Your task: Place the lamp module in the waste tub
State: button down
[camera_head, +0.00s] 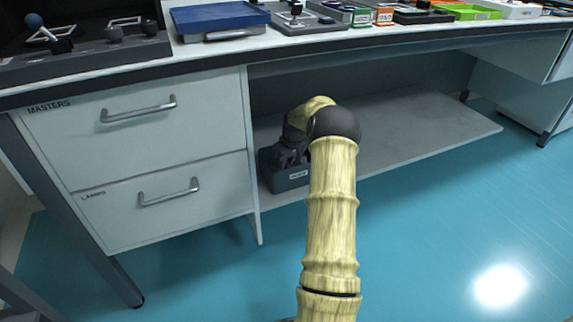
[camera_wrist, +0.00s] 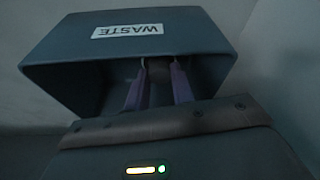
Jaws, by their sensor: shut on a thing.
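The waste tub (camera_head: 283,181) is a dark blue-grey open bin with a white label, on the low shelf under the table at its left end. It fills the upper wrist view (camera_wrist: 75,60), with the label reading WASTE on its wall. My gripper (camera_wrist: 158,80) reaches into the mouth of the tub. Its two fingers are shut on a small dark, roundish thing, likely the lamp module (camera_wrist: 158,70), which shows only dimly between the fingertips. In the head view my arm hides the lamp module and part of the tub.
Drawers marked MASTERS (camera_head: 140,120) and LAMPS (camera_head: 160,200) stand left of the shelf (camera_head: 420,125). The shelf is bare to the right. The table edge (camera_head: 390,38) overhangs it, with several trays and instruments on top. The blue floor (camera_head: 450,220) is clear.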

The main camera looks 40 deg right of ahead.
jog(key=shift+f+p, duration=0.3)
jog(key=shift+f, duration=0.25)
jog(key=c, duration=1.2)
grip_release()
jog(key=shift+r, duration=0.1)
jog(key=shift+r, duration=0.25)
jog(key=p+v, duration=0.6)
jog(key=v, duration=0.6)
jog(key=shift+r, duration=0.3)
